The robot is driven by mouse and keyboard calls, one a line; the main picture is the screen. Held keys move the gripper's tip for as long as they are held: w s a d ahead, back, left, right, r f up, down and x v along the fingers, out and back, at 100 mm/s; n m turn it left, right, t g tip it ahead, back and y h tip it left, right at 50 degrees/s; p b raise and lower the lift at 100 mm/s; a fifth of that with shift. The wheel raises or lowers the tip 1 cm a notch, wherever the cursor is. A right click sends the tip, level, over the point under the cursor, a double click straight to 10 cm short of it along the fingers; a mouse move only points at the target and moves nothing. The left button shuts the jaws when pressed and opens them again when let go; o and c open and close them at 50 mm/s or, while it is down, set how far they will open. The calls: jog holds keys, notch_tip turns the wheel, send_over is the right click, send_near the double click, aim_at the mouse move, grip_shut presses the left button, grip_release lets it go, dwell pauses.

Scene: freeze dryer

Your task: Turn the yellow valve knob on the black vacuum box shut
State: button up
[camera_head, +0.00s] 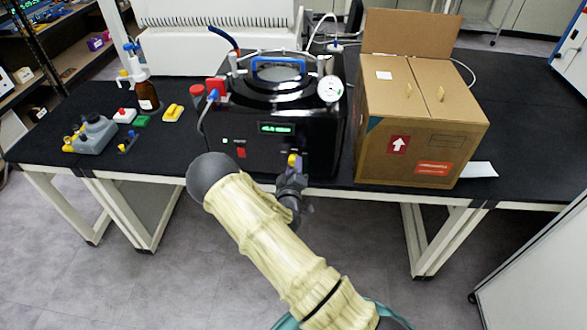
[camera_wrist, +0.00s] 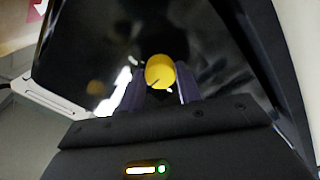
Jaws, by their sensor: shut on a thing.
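The black vacuum box (camera_head: 270,115) stands on the dark bench, with a green-lit display on its front face. The yellow valve knob (camera_head: 292,160) is low on the right of that front face. My gripper (camera_head: 294,168) is at the knob, in front of the box. In the wrist view the yellow knob (camera_wrist: 160,72) sits between the two purple fingertips of my gripper (camera_wrist: 160,92), which are shut on it. A dark line shows on the knob's round face. The knob's stem is hidden.
A cardboard box (camera_head: 420,130) stands close on the right of the vacuum box. A brown bottle (camera_head: 146,95), a grey container (camera_head: 94,135) and small coloured parts lie on the bench (camera_head: 185,155) at the left. The floor in front is clear.

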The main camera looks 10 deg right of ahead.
jog(key=o, duration=1)
jog(key=b+v, duration=0.3)
jog(key=v, duration=1.4)
jog(key=shift+s+b, duration=0.2)
jog(key=shift+b, duration=0.1)
